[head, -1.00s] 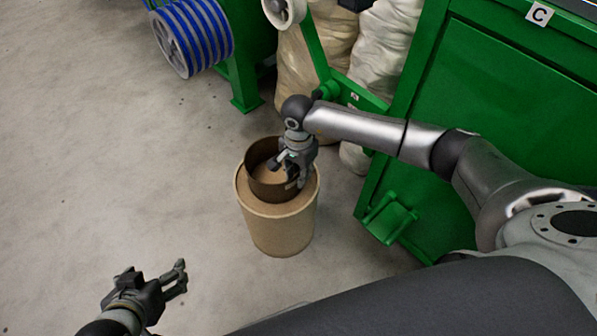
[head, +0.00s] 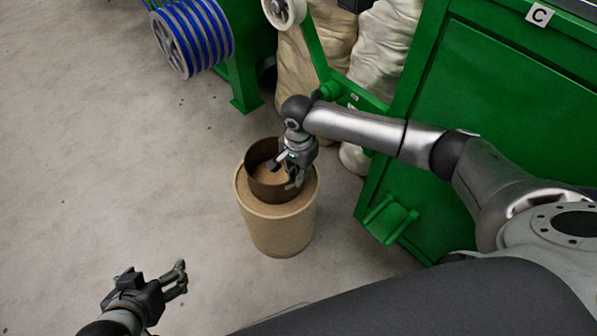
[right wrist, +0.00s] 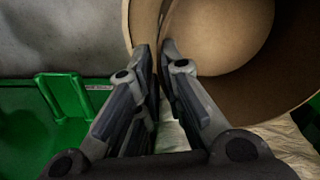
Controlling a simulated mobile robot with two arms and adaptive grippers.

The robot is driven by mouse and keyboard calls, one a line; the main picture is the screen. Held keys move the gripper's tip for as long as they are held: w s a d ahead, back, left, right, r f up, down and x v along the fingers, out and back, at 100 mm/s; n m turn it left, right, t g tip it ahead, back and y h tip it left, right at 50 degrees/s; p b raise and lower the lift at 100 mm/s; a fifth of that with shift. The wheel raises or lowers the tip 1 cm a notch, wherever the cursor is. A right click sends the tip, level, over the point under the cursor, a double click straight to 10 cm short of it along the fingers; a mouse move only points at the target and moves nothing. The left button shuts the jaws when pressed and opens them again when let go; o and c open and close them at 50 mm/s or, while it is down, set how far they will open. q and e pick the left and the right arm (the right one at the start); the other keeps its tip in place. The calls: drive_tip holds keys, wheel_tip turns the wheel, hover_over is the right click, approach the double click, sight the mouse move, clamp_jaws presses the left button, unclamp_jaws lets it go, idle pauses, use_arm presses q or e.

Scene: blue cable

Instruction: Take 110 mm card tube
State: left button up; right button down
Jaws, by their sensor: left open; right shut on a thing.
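The card tube (head: 262,187) is a short, wide, open brown ring standing upright on a tan drum (head: 278,233) in the head view. My right gripper (head: 286,172) is at the tube's right side, shut on its wall, one finger inside and one outside. In the right wrist view the two fingers (right wrist: 158,52) pinch the rim, and the tube's inner wall (right wrist: 272,93) curves away to the right. The tube appears to rest on the drum top. My left gripper (head: 160,282) is open and empty above the floor at the lower left.
A green machine (head: 500,120) with a C label stands to the right, with a green step (head: 390,218) low on its side. Pale sacks (head: 384,45) stand behind the drum. The floor (head: 110,160) at left is clear.

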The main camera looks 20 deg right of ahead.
use_arm(q)
drive_tip(key=shift+s+a+f+g+p, duration=0.1)
drive_tip(key=shift+s+a+f+g, duration=0.15)
drive_tip(key=shift+s, duration=0.25)
drive_tip(key=shift+s+a+f+g+p, duration=0.1)
drive_tip(key=shift+s+f+g, duration=0.1)
drive_tip(key=shift+s+g, duration=0.25)
drive_tip(key=shift+s+a+f+g+p, duration=0.1)
drive_tip(key=shift+s+a+f+g, duration=0.1)
drive_tip(key=shift+s, duration=0.4)
use_arm(e)
drive_tip(key=shift+r, duration=0.5)
idle(1.0)
use_arm(q)
drive_tip(key=shift+s+a+f+g+y, duration=0.2)
drive_tip(key=shift+s+g, duration=0.15)
drive_tip(key=shift+s, duration=0.3)
drive_tip(key=shift+s+a+f+g+y, duration=0.2)
drive_tip(key=shift+s+g, duration=0.15)
drive_tip(key=shift+s, duration=0.3)
use_arm(e)
drive_tip(key=shift+r, duration=0.4)
idle(0.9)
use_arm(q)
drive_tip(key=shift+r+p, duration=0.1)
drive_tip(key=shift+p, duration=0.25)
use_arm(e)
drive_tip(key=shift+r, duration=0.1)
